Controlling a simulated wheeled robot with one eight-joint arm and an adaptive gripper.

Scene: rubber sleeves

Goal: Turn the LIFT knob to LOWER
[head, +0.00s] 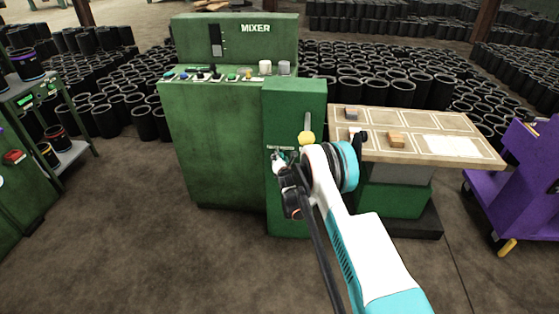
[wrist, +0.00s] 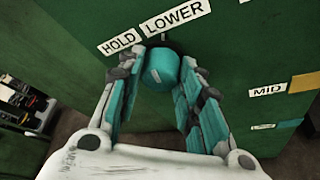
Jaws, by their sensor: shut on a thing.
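The LIFT knob (wrist: 160,66), a round teal knob, stands on the green panel between my fingertips in the wrist view. My gripper (wrist: 162,72) has one finger on each side of it and is shut on it. In the head view my gripper (head: 279,160) is at the front of the narrow green cabinet (head: 295,105) and hides the knob. The LOWER label (wrist: 174,21) is just above the knob and the HOLD label (wrist: 119,41) is to its upper left. I cannot make out a pointer on the knob.
The green mixer console (head: 215,140) is to the left, a wooden-topped table (head: 460,150) to the right. A MID label (wrist: 268,90) is on the cabinet. Open floor lies in front.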

